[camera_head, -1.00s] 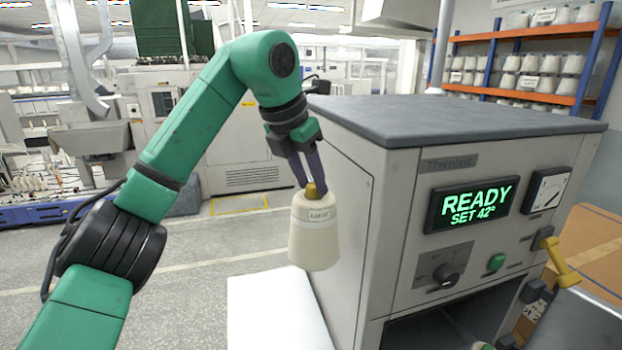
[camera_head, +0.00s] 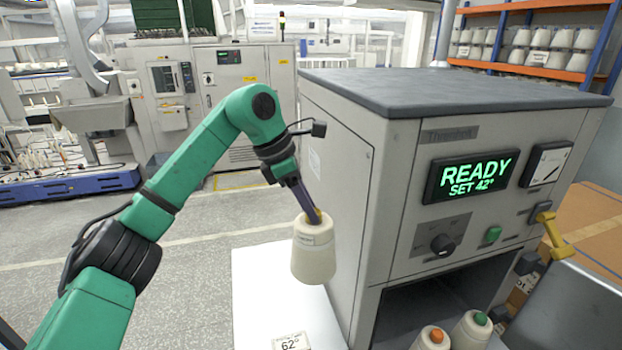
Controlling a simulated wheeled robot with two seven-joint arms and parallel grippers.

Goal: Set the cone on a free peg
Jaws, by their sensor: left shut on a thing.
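The cream cone (camera_head: 314,258) hangs upright from my left gripper (camera_head: 312,215), which is shut on its yellowish top. It is in front of the grey machine's left side, above a white surface (camera_head: 262,300). Two more cones, one with an orange top (camera_head: 432,339) and one with a green top (camera_head: 470,330), stand at the bottom edge, in front of the machine's opening. No free peg shows in this view. My right gripper is not in view.
The grey machine (camera_head: 340,180) with a lit "READY SET 42°" display (camera_head: 470,177) fills the right side. A small card reading 62° (camera_head: 290,342) is on the white surface. A yellow handle (camera_head: 552,235) sticks out at the right. Grey floor lies open at the left.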

